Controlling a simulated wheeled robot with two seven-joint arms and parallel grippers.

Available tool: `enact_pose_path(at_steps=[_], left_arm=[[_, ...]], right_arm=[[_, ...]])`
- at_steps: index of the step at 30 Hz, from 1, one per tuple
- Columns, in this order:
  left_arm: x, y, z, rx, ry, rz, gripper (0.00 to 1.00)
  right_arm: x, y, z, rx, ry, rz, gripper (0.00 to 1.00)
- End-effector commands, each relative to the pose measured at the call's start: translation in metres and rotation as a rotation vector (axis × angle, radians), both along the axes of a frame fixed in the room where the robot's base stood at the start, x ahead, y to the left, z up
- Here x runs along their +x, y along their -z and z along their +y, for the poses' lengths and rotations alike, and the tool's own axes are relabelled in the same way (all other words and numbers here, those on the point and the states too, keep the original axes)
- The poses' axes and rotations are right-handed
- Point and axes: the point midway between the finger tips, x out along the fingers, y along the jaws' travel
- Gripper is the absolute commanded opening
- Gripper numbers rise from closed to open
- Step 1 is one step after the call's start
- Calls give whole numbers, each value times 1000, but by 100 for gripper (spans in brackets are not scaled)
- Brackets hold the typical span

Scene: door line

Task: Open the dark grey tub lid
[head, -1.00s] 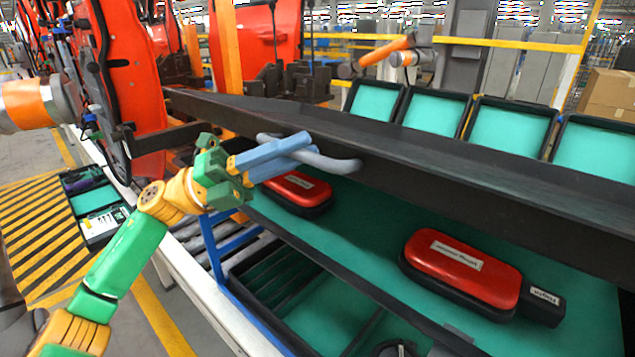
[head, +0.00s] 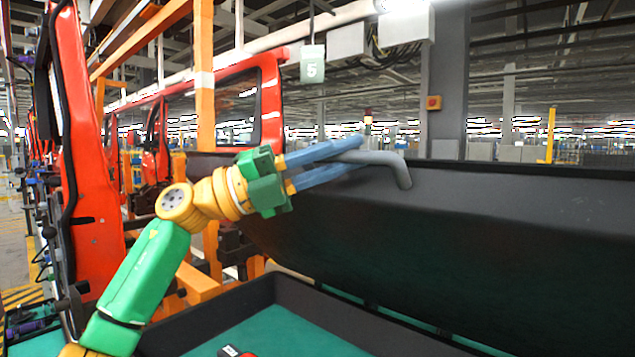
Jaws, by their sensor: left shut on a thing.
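The dark grey tub lid (head: 490,225) is raised steeply, its broad face filling the right of the head view. A grey bar handle (head: 400,170) sits at its upper edge. My left gripper (head: 350,152), with blue fingers, is shut on this handle, its fingertips overlapping the bar. The tub (head: 315,310) shows below with dark walls and a green floor. The lid's right end runs out of the picture. My right gripper is not in view.
A small red and dark item (head: 235,351) shows at the bottom edge, mostly cut off. Red door panels (head: 85,150) hang at the left beside an orange post (head: 205,90). A grey column (head: 445,80) stands behind the lid.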

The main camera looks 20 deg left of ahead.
Motion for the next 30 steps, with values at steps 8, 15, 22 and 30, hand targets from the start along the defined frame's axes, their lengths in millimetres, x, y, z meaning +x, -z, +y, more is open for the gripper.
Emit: enact_pose_path(at_steps=[8,15,22,30], left_arm=[[3,-6,-7,1,-2,1,0],[3,-6,-7,0,-2,1,0],[3,-6,-7,0,-2,-1,50],[1,-4,-1,-1,-3,0,50]], right_arm=[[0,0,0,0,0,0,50],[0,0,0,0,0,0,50],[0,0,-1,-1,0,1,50],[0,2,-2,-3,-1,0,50]])
